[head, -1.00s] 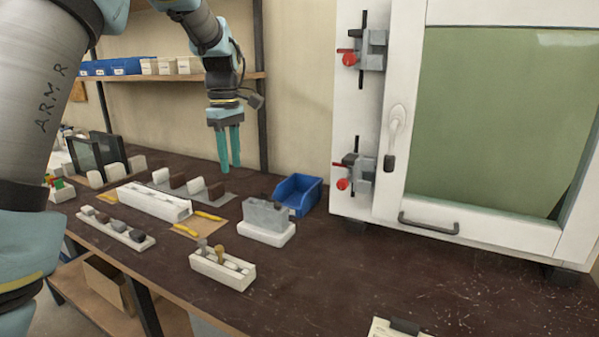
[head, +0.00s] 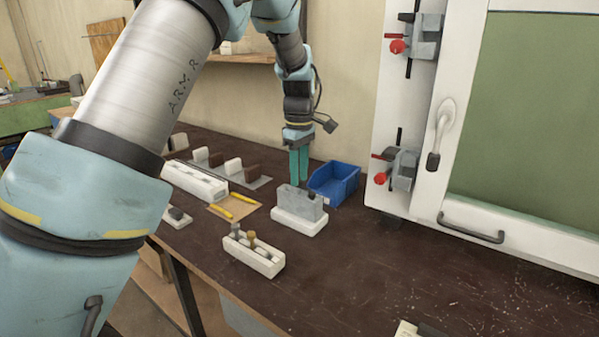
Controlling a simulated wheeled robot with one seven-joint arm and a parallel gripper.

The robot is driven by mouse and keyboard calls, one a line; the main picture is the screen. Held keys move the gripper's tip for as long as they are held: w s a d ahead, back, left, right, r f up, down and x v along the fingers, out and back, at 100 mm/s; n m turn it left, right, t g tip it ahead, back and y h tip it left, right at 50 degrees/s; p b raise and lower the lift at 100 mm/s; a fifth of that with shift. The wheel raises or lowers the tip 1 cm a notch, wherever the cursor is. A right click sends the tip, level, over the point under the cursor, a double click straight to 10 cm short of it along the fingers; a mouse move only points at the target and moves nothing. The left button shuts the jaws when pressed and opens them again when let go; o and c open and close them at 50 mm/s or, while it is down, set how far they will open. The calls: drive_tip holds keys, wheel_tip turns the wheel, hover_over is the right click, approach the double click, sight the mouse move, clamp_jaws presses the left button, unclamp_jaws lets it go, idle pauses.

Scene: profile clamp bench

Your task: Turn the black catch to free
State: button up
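The white frame at right carries two clamps with grey bodies, red-tipped parts and black bars: an upper clamp (head: 424,38) and a lower clamp (head: 404,172). A white handle (head: 444,120) with a black end (head: 433,161) is on the door frame between them and the green pane. I cannot tell for sure which black part is the catch. My gripper (head: 299,178) points down with teal fingers, well left of the clamps and apart from them. Its fingers look close together, with the gap unclear. Its tips appear just behind the grey block, and no held thing shows.
A grey block on a white base (head: 300,219), a blue bin (head: 334,182) and a white holder with pegs (head: 253,256) stand on the dark bench (head: 370,275). A dark bar handle (head: 470,229) sits low on the door. The bench front is mostly clear.

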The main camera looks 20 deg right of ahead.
drive_tip(key=shift+f, duration=0.3)
clamp_jaws()
idle(1.3)
